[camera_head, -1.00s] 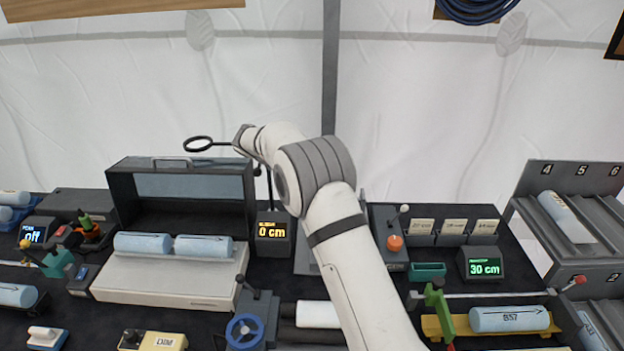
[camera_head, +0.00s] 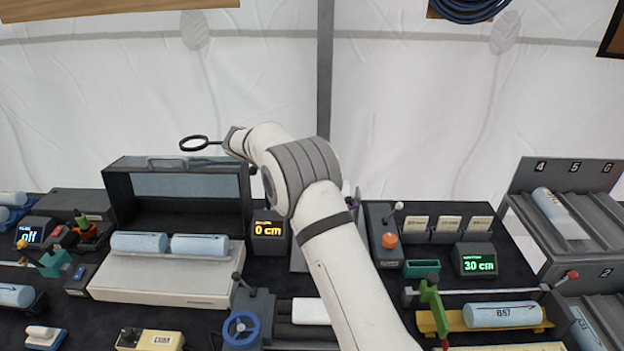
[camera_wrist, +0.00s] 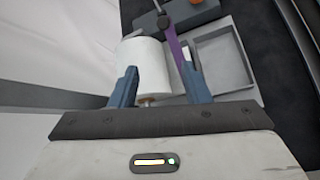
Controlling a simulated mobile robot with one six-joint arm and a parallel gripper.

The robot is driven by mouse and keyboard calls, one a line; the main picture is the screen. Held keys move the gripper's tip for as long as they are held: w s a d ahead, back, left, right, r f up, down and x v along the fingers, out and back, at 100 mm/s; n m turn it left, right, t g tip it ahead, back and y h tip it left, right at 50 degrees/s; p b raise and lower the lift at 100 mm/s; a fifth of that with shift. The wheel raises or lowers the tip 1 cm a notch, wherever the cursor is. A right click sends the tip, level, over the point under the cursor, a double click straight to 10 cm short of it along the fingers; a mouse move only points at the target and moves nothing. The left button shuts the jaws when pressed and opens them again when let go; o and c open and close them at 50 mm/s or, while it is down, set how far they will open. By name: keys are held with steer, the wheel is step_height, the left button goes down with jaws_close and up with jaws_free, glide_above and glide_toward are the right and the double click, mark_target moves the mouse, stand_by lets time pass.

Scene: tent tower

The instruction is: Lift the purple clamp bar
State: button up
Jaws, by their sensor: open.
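The purple clamp bar (camera_wrist: 175,45) is a narrow strip in the wrist view. My gripper (camera_wrist: 160,65) is open, with a blue finger on either side. The bar's lower end is nearer the right finger; I cannot tell whether they touch. A white roll (camera_wrist: 147,70) lies behind the left finger, which hides part of it. In the head view my arm hides my gripper and most of the clamp area.
A grey shallow tray (camera_wrist: 222,62) lies right of the bar in the wrist view. In the head view, an open dark case (camera_head: 180,190) with blue cylinders stands left of my arm. A box with an orange knob (camera_head: 389,240) stands right of it.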

steer(key=shift+r, duration=0.1)
step_height(320, 180, up, 10)
steer(key=b, duration=0.2)
stand_by(0.3)
